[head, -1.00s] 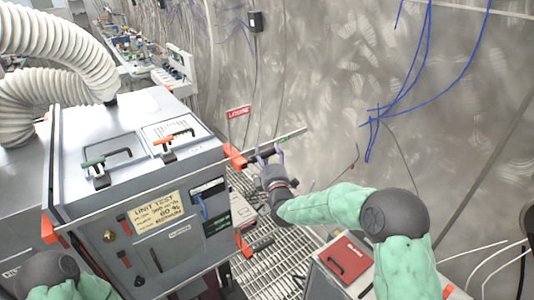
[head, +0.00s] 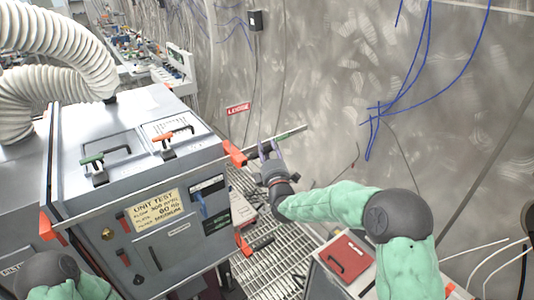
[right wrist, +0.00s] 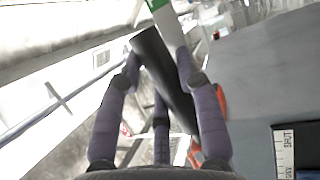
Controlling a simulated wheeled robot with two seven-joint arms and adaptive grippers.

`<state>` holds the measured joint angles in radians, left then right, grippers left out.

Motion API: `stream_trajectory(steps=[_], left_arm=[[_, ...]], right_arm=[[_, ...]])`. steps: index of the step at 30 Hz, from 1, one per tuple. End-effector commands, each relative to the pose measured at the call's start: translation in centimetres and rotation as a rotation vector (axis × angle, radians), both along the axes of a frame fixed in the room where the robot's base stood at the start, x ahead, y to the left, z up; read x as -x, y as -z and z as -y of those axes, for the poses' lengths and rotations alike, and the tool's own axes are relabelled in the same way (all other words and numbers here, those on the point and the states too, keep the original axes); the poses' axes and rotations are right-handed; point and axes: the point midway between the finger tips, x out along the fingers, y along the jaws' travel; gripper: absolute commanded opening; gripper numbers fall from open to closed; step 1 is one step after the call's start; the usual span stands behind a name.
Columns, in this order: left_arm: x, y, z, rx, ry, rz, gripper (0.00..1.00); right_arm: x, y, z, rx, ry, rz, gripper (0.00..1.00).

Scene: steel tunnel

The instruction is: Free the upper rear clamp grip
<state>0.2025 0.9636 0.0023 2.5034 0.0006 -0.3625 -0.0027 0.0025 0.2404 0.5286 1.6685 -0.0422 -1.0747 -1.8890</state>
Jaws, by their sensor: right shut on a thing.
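The upper rear clamp has an orange end (head: 234,153) at the box's upper right rear edge, with a dark grip bar running right from it. My right gripper (head: 268,151) is at this bar, just beyond the box corner. In the right wrist view, my right gripper (right wrist: 160,75) is shut on the dark cylindrical grip (right wrist: 163,72), which lies tilted between the purple fingers. A red sign (head: 237,108) reading LOOSE shows above the clamp. My left gripper is out of view; only part of my left arm shows at bottom left.
The grey filter box (head: 135,165) has green and orange handles on top and a white hose at its back left. A lower orange clamp (head: 243,244) sits at its right side. A red-lidded case (head: 346,257) stands right, above grated floor. A curved wall is behind.

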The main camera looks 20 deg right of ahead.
Motion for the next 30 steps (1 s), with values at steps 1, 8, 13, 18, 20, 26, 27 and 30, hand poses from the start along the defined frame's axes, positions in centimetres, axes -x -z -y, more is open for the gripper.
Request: stream_trajectory(steps=[1,8,13,18,20,26,27,30], left_arm=[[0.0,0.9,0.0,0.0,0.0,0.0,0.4],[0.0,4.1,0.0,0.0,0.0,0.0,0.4],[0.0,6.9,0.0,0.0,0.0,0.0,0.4],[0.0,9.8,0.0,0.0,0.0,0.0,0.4],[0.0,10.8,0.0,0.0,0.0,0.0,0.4],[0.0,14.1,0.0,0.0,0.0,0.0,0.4],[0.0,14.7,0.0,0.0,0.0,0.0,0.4],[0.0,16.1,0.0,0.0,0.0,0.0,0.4]], right_arm=[[0.0,0.0,0.0,0.024,0.0,0.013,0.0],[0.1,-1.5,-0.3,0.191,0.0,0.076,0.0],[0.4,-2.8,-0.9,0.343,0.0,0.132,0.0],[0.6,-4.0,-1.7,0.495,0.001,0.186,0.0],[0.8,-4.4,-2.0,0.549,0.001,0.205,0.0],[1.2,-5.6,-3.1,0.725,0.002,0.269,0.0],[1.3,-5.8,-3.4,0.758,0.002,0.281,0.0],[1.5,-6.2,-4.0,0.836,0.001,0.308,0.0]])
